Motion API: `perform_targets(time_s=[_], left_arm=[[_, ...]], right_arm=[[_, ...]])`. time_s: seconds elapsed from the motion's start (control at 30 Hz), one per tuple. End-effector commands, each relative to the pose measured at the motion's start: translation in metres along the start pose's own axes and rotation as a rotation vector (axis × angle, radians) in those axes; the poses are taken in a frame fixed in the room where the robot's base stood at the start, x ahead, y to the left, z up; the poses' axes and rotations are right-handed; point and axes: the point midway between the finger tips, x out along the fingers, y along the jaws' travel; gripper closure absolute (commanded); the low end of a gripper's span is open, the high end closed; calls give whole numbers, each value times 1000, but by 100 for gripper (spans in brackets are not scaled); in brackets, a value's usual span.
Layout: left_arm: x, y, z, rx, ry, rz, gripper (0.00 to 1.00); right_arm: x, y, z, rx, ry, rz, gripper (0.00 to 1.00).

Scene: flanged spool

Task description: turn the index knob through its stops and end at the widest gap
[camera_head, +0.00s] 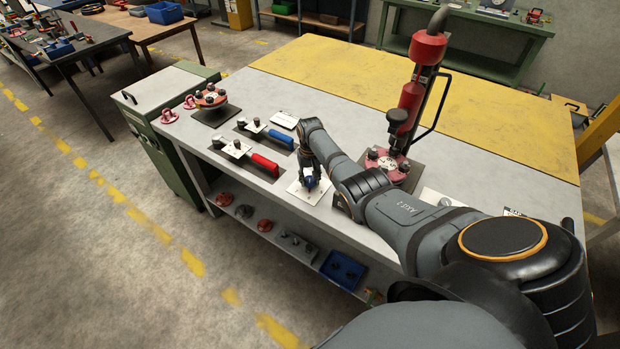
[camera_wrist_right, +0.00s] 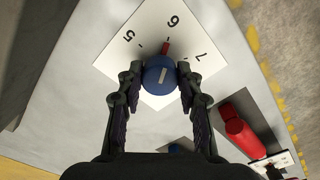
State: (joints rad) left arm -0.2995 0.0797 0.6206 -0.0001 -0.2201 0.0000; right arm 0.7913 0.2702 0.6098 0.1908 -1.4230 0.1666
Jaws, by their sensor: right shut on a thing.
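The index knob (camera_wrist_right: 159,80) is blue and round with a pale bar on top, and it sits on a white dial plate (camera_wrist_right: 151,32) marked 5, 6 and 7. A red pointer (camera_wrist_right: 165,48) at the knob's edge points toward the 6. My right gripper (camera_wrist_right: 160,77) is shut on the knob, one finger on each side. In the head view my right gripper (camera_head: 311,181) reaches down over the dial plate (camera_head: 297,189) near the table's front edge. The rest of the scale is not shown in the wrist view. My left gripper is not in view.
A red-handled tool (camera_head: 265,164) and a blue-handled tool (camera_head: 280,139) lie left of the dial. A red flanged piece (camera_head: 211,98) stands at the far left corner. A tall red press (camera_head: 411,100) stands to the right. The yellow mat (camera_head: 350,70) behind is clear.

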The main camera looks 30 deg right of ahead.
Motion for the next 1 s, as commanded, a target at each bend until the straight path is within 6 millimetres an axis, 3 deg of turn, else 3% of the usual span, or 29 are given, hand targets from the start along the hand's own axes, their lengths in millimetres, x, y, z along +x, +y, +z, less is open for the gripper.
perform_targets(time_s=[0.37,0.4,0.57,0.87,1.0], left_arm=[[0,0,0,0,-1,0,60],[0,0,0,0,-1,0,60],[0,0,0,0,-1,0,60],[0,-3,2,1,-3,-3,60],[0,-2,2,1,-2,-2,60]], right_arm=[[-1,0,-1,4,4,-1,95],[-1,0,-1,4,4,-1,63],[-1,0,-1,3,3,0,41],[-1,0,-1,3,2,0,41],[-14,0,-1,3,4,0,41]])
